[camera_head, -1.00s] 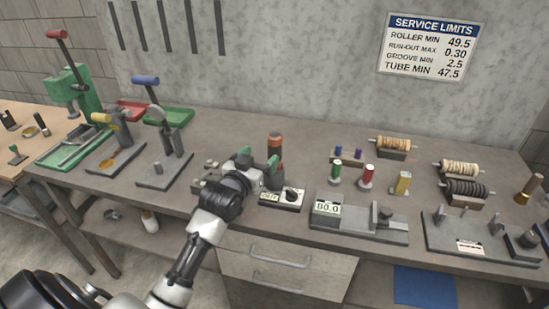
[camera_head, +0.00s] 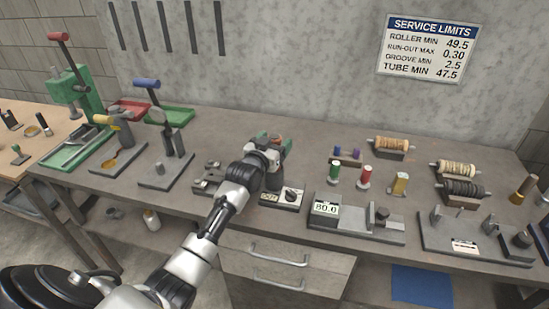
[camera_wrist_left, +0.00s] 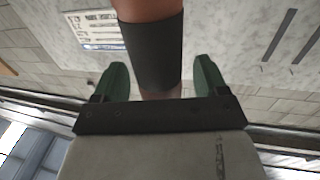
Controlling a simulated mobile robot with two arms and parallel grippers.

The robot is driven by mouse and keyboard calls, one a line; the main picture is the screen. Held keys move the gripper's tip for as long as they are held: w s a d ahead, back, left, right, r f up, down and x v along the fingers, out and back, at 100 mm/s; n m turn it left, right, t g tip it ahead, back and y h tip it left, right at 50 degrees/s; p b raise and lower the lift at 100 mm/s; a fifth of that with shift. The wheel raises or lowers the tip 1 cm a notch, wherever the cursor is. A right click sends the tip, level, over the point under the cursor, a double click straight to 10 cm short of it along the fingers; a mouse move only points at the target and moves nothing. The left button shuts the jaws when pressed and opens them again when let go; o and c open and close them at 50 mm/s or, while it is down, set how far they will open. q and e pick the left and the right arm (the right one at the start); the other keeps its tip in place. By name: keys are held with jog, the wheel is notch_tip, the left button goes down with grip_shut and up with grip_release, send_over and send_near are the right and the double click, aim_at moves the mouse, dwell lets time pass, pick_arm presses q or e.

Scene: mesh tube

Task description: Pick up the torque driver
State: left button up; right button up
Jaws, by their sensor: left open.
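In the left wrist view the driver's dark band (camera_wrist_left: 150,55) stands between the two fingers of the left gripper (camera_wrist_left: 160,80). A gap shows on each side of the driver. My right gripper is not in view.
A hammer-like tool stand (camera_head: 165,170) is to the left.

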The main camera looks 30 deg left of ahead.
pick_arm(q)
jog(key=shift+s, duration=0.1)
jog(key=shift+c, duration=0.4)
jog(key=c, duration=1)
jog(key=shift+r, duration=0.15)
